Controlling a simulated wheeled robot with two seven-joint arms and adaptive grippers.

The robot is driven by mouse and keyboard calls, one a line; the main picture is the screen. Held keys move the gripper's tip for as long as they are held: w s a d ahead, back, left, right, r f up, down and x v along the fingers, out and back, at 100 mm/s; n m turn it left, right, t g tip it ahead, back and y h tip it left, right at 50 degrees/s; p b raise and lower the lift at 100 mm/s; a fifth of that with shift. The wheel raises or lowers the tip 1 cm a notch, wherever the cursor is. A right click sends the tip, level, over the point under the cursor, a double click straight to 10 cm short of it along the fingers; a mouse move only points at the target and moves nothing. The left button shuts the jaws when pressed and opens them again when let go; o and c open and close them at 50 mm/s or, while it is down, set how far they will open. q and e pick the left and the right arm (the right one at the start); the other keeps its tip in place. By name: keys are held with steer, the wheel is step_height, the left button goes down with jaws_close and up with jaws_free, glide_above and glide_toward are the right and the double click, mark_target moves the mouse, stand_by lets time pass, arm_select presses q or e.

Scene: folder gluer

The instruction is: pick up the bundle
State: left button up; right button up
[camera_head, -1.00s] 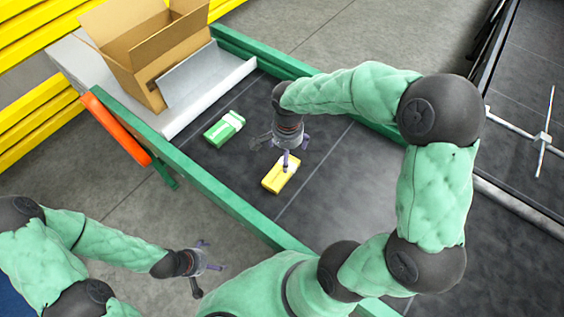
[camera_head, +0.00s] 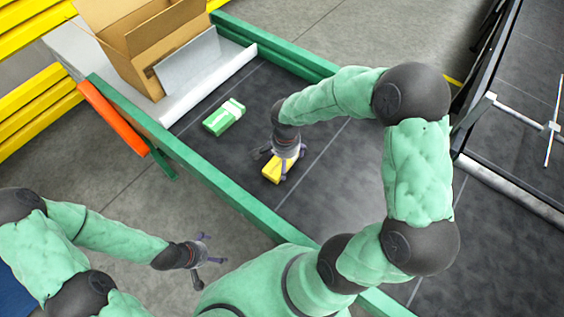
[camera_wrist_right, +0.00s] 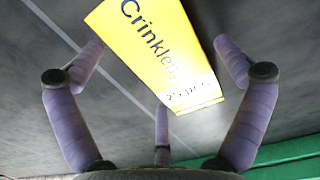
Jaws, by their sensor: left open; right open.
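A yellow bundle (camera_head: 277,170) with printed lettering lies on the dark belt in the head view, partly hidden by my right gripper. My right gripper (camera_head: 280,163) is right over it with its fingers spread. In the right wrist view the yellow bundle (camera_wrist_right: 158,50) shows between the open fingers of the right gripper (camera_wrist_right: 165,75), with nothing clamped. A green and white bundle (camera_head: 224,117) lies on the belt to the left, apart from the gripper. My left gripper (camera_head: 207,250) is open and empty, outside the green rail.
The belt (camera_head: 330,190) is bordered by a green rail (camera_head: 190,170) on the near side. An open cardboard box (camera_head: 150,45) stands on a pale table (camera_head: 185,108) at the back left. An orange bar (camera_head: 112,117) sits outside the rail.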

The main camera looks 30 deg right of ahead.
steer(key=shift+r, duration=0.1)
steer(key=c, duration=1.1)
steer(key=shift+r, duration=0.1)
